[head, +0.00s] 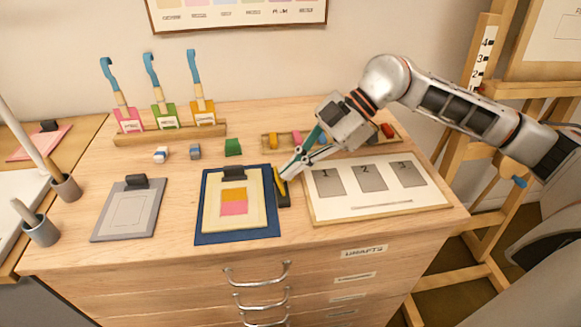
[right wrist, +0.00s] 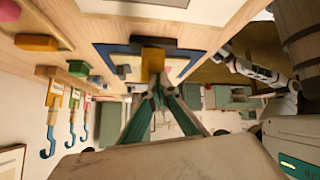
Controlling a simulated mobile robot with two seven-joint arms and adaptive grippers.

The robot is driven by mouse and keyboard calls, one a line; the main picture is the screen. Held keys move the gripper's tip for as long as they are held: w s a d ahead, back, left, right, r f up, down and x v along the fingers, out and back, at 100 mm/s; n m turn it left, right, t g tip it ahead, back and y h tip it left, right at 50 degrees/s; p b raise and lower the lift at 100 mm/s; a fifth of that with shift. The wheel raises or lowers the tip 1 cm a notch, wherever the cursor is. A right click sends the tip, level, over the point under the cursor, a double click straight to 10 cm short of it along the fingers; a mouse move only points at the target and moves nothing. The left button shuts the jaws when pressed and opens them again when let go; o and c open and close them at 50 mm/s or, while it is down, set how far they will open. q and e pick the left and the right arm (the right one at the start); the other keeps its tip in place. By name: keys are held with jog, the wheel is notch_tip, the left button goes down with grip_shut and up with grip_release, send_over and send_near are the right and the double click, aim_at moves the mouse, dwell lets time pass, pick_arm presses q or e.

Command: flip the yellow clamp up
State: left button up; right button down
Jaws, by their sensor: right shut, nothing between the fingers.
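The yellow clamp (head: 281,187) is at the right edge of a dark blue board (head: 210,236), with a dark base (head: 284,201) under it. Its lever looks slanted; its exact angle is hard to tell. A cream sheet (head: 265,222) with orange and pink blocks of colour lies on the board under a black clip (head: 231,171). My right gripper (head: 284,173) is shut and empty, its tips right beside the clamp's upper end. In the right wrist view the clamp (right wrist: 152,59) shows just beyond the fingertips (right wrist: 156,84); I cannot tell whether they touch. My left gripper is out of view.
A white tray (head: 315,215) with numbered grey squares lies right of the clamp, under my right arm. A grey clipboard (head: 103,230) lies left. Behind are small coloured blocks (head: 233,147), a block rack (head: 267,147) and a rack of blue-handled tools (head: 152,133).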

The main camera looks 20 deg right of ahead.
dwell(0.3)
jog(key=shift+d+r, duration=0.15)
jog(key=shift+r, duration=0.05)
jog(key=w+p+v, duration=0.1)
jog(key=p+v, duration=0.4)
jog(key=v, duration=0.4)
jog(key=shift+s+r+p, duration=0.3)
jog(key=shift+s+p, duration=0.05)
jog(key=shift+s, duration=0.1)
